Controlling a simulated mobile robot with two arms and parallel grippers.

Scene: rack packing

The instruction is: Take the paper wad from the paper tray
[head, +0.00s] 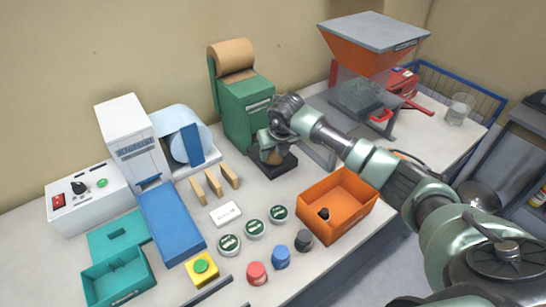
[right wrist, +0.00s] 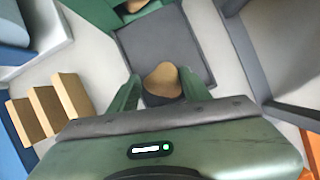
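The paper wad (right wrist: 162,80) is a small brown lump between the two fingers of my right gripper (right wrist: 160,88). In the right wrist view, a finger lies close against each side of it, and the gripper looks shut on it. The paper tray (right wrist: 165,45) is a dark, flat square tray under and behind the wad. In the head view, my right gripper (head: 272,148) points down over the dark paper tray (head: 280,168), and the wad (head: 273,158) shows brown at its fingertips. Whether the wad touches the tray is unclear. My left gripper is out of view.
A green dispenser (head: 246,115) with a brown roll stands just behind the tray. Wooden blocks (head: 214,183) stand to the left. An orange bin (head: 352,222) is at the front right. Several lidded jars (head: 254,229) and a white box (head: 226,214) are in front.

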